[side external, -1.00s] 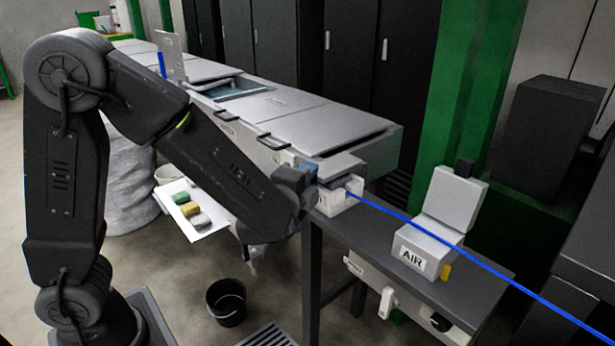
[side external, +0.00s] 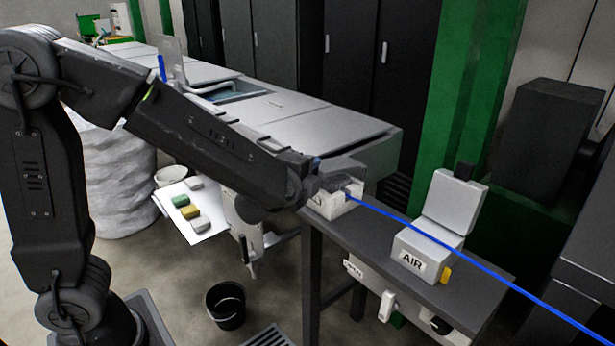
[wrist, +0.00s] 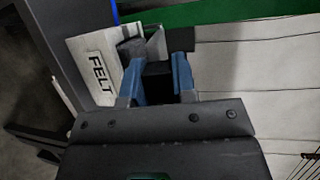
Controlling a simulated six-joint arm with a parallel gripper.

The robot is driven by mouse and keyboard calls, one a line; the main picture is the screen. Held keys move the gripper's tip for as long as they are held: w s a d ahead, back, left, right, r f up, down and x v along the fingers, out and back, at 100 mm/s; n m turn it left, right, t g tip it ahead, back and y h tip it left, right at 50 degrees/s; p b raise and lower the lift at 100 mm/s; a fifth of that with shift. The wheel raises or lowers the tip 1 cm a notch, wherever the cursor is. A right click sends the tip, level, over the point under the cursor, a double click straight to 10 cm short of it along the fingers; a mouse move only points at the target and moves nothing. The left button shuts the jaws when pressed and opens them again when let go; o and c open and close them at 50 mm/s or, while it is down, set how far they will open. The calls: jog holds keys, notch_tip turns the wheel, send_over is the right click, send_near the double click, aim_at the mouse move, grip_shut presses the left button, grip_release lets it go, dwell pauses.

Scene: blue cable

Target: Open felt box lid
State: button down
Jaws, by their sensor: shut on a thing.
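The felt box (side external: 333,205) is a small white box at the far left end of the dark bench. Its "FELT" label (wrist: 98,75) faces left in the wrist view. A grey lid-like piece (side external: 345,165) shows above the box, but its exact angle is hard to tell. My gripper (side external: 318,172) is at the left side of the box top, largely hidden by my wrist. In the wrist view its two blue fingers (wrist: 157,68) are around a black block, which looks like the lid's knob (wrist: 157,82).
A white "AIR" box (side external: 425,250) with its lid standing up is farther right on the bench (side external: 385,225). A blue cable (side external: 440,235) runs from the felt box area to the lower right. A grey machine (side external: 290,125) stands behind; a black bucket (side external: 226,305) is on the floor.

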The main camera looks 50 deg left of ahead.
aim_at(326, 165)
jog(key=r+g, duration=0.1)
jog(key=w+r+g, duration=0.1)
jog(key=r, duration=0.1)
jog(key=shift+m+h, duration=0.3)
jog(key=shift+h, duration=0.1)
jog(key=shift+w+r+m+g, duration=0.15)
jog(key=shift+w+r+g, duration=0.1)
jog(key=shift+r+g, duration=0.2)
jog(key=shift+w+r+m+g, duration=0.15)
jog(key=shift+w+r+g, duration=0.05)
jog(key=shift+r+g, duration=0.25)
jog(key=shift+w+r+g+h, duration=0.3)
jog(key=shift+w+r+g, duration=0.35)
jog(key=shift+r+g, duration=0.15)
jog(key=shift+w+r+m+g, duration=0.4)
jog(key=shift+w+r+g, duration=0.3)
jog(key=shift+w+g, duration=0.3)
jog(key=w+r+m+g, duration=0.1)
jog(key=w+g, duration=0.3)
jog(key=w, duration=0.5)
jog(key=shift+w+r+g, duration=0.25)
jog(key=shift+r+g, duration=0.05)
jog(key=shift+r, duration=0.3)
jog(key=shift+a+f, duration=0.1)
